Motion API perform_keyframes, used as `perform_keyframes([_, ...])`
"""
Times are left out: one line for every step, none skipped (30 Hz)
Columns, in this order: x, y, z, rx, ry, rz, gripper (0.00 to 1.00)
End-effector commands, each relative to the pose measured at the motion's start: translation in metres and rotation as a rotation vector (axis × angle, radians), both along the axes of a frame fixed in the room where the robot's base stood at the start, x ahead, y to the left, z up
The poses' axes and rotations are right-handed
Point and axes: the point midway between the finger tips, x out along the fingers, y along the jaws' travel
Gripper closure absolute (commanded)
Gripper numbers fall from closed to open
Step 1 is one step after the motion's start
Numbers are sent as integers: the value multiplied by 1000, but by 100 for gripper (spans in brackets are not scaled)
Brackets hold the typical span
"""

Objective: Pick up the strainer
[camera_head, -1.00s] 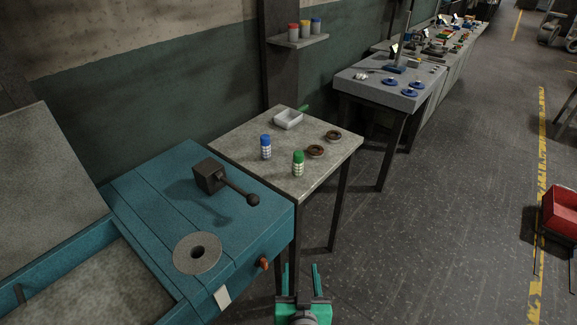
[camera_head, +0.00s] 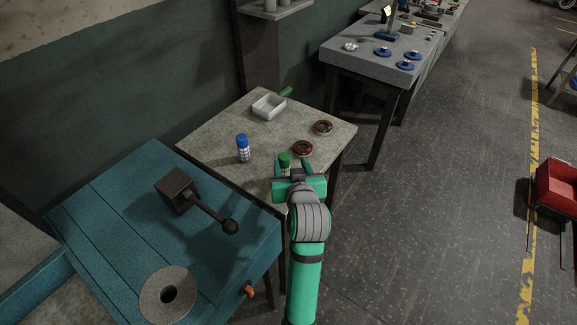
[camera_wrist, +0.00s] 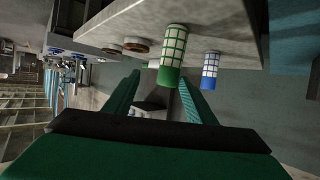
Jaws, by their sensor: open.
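Two upright mesh-sided cylinders that look like strainers stand on the small grey table. The one with a green cap (camera_head: 285,159) is partly hidden behind my gripper (camera_head: 292,170). The one with a blue cap (camera_head: 243,150) stands to its left. In the wrist view the picture is inverted, and the green-capped strainer (camera_wrist: 172,48) hangs just ahead of and between my two open green fingers (camera_wrist: 160,85). The blue-capped strainer (camera_wrist: 210,70) is off to the right there. My gripper is open and holds nothing; I cannot tell whether its fingertips reach around the green-capped strainer.
The table (camera_head: 215,130) also bears two brown rings (camera_head: 303,148) (camera_head: 323,127) and a white tray (camera_head: 268,112) with a green handle (camera_head: 286,92) at its back.

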Motion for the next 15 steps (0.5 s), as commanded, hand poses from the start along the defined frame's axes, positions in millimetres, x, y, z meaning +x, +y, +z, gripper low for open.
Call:
perform_keyframes([7,10,-3,0,0,14,50])
perform_keyframes([11,14,-4,0,-1,18,50])
perform_keyframes([14,18,-6,0,0,24,50])
perform_keyframes([17,21,-7,0,0,27,50])
perform_keyframes([18,23,-7,-1,-1,30,50])
perform_keyframes([20,26,-8,0,-1,34,50])
perform_keyframes([21,28,-9,0,-1,36,50])
perform_keyframes([23,30,-9,0,-1,38,50])
perform_keyframes([25,31,-11,0,-1,39,50])
perform_keyframes([27,31,-11,0,0,39,50])
perform_keyframes([30,31,-13,0,0,39,50])
perform_keyframes([35,30,-15,0,0,37,50])
perform_keyframes([40,29,-16,0,-1,34,50])
perform_keyframes([44,28,-18,0,-1,31,50])
perform_keyframes([49,26,-21,0,0,28,50])
